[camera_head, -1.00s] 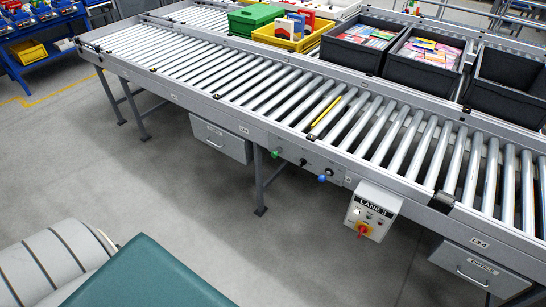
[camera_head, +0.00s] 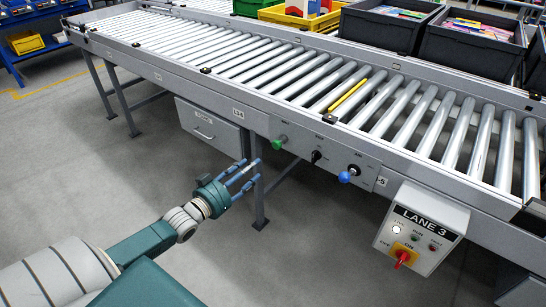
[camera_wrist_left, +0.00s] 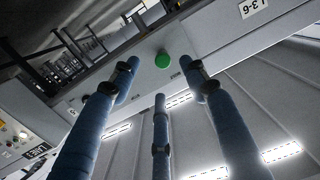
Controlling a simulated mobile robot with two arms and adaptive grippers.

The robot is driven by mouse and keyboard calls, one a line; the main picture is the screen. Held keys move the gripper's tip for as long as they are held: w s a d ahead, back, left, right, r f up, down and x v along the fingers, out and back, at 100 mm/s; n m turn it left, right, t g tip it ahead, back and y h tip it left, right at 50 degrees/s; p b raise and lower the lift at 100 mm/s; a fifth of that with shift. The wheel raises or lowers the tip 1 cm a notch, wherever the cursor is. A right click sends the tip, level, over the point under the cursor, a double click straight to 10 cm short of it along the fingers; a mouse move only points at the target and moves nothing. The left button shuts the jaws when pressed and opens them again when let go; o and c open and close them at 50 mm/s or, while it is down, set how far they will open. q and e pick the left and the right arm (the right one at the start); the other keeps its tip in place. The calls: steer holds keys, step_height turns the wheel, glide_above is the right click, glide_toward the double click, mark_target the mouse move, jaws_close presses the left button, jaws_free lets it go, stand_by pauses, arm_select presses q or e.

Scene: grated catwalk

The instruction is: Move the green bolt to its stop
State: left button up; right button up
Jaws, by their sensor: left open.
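The green bolt (camera_head: 279,142) is a small knob on the conveyor's side panel, left of a black knob (camera_head: 316,156) and a blue knob (camera_head: 347,175). My left gripper (camera_head: 251,172) has blue fingers and is open and empty, below and to the left of the green bolt, apart from it. In the left wrist view the green bolt (camera_wrist_left: 162,60) shows round and end-on, beyond the spread fingertips (camera_wrist_left: 160,85). The bolt's shaft and its stop cannot be made out. My right gripper is not in view.
The roller conveyor (camera_head: 225,72) runs across the view, with a yellow bar (camera_head: 348,94) among its rollers. A Lane 3 control box (camera_head: 421,228) hangs at the right. The floor in front is clear.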

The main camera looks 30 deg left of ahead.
mark_target(275, 145)
arm_select(q)
steer(key=shift+t, duration=0.3)
steer(key=w, duration=0.3)
steer(key=w+r+b, duration=0.1)
steer(key=w, duration=0.3)
steer(key=w+d+b, duration=0.1)
steer(key=w, duration=0.2)
steer(key=shift+w+r, duration=0.15)
steer(key=shift+r, duration=0.2)
steer(key=shift+w+d, duration=0.1)
steer(key=shift+w, duration=0.4)
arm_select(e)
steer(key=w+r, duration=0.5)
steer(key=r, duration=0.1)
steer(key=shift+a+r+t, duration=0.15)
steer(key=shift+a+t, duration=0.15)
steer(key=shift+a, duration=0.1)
